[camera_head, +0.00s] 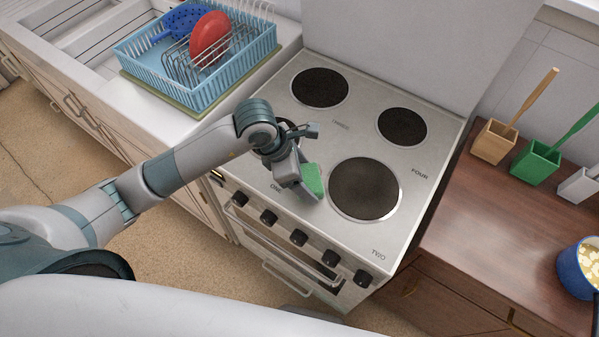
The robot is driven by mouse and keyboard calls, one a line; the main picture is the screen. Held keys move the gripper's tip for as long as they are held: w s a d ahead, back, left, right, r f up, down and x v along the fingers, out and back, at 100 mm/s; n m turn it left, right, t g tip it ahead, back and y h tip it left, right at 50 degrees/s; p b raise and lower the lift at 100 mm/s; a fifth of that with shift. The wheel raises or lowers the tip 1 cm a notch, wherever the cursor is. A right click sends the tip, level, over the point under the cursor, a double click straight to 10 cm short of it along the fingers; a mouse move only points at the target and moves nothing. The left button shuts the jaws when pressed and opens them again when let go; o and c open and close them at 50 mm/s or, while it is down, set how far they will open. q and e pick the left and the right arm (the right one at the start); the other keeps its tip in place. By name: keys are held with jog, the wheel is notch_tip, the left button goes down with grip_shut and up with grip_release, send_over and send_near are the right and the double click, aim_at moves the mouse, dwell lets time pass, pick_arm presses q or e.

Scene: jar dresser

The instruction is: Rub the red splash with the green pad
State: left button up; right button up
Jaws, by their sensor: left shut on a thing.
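My left gripper (301,182) is over the front left part of the stove top (310,227), near the ONE label. It is shut on the green pad (313,180), whose green face shows at the right of the fingers. I cannot tell whether the pad touches the stove top. No red splash shows; the gripper and forearm cover part of the front left burner area. My right gripper is not in view.
The stove has several dark burners, with a large one (365,189) right of the pad, and knobs along its front. A blue dish rack (155,72) with a red plate (209,39) stands left. Brush holders (535,163) and a blue pot (577,270) stand on the brown counter right.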

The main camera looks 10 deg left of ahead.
pick_arm(q)
jog(key=shift+s+d, duration=0.3)
jog(key=shift+d, duration=0.6)
jog(key=shift+f, duration=0.1)
jog(key=shift+f+b, duration=0.15)
jog(key=shift+b, duration=0.35)
jog(key=shift+w+a+f+b, duration=0.1)
jog(key=shift+w+a+b, duration=0.15)
jog(key=shift+a, duration=0.4)
jog(key=shift+w+a+b, duration=0.15)
jog(key=shift+a+b, duration=0.15)
jog(key=shift+a, duration=0.3)
jog(key=shift+w+a+f+b, duration=0.1)
jog(key=shift+w+a+b, duration=0.15)
jog(key=shift+a, duration=0.4)
jog(key=shift+a, duration=0.1)
